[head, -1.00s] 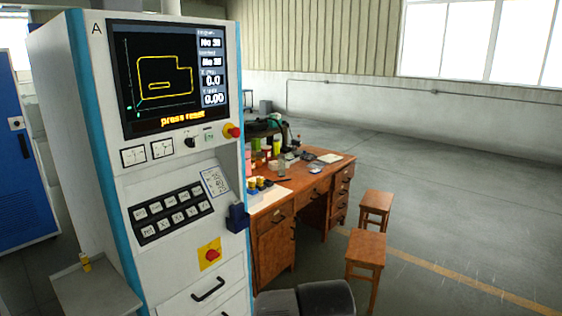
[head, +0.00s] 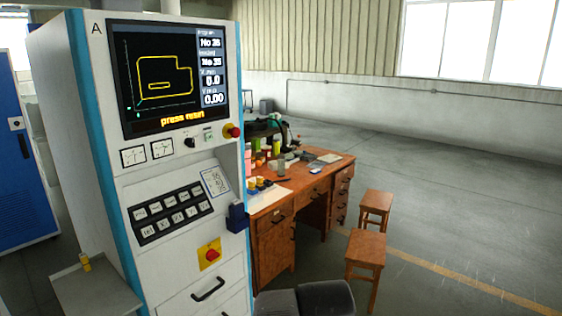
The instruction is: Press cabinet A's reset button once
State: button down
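Cabinet A (head: 178,290) is a tall white cabinet with blue edges at the left of the head view, marked "A" at its top. Its dark screen (head: 165,75) shows a yellow outline and yellow text that looks like "press reset". A red knob on a yellow plate (head: 210,254) sits lower.
A wooden desk (head: 310,190) with bottles and tools stands behind the cabinet to the right. Two wooden stools (head: 366,247) stand beside it. A grey shelf (head: 95,292) juts out at the cabinet's lower left. A blue cabinet (head: 22,170) is at far left. The floor at right is clear.

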dwell(0.9)
jog(key=w+a+r+t+y+b, duration=0.15)
jog(key=w+t, duration=0.25)
jog(key=w, duration=0.5)
jog(key=w+r+t+h+b, duration=0.1)
jog(key=w+r+t, duration=0.25)
jog(key=w, duration=0.65)
jog(key=w+d+r+m+t+h+b, duration=0.3)
jog(key=w+d+r+m+t+h, duration=0.1)
jog(key=w+d+r+h, duration=0.3)
jog(key=w+d+t+h, duration=0.1)
jog(key=w+d+h, duration=0.1)
jog(key=d, duration=0.1)
jog(key=shift+r, duration=0.15)
jog(key=shift+w, duration=0.15)
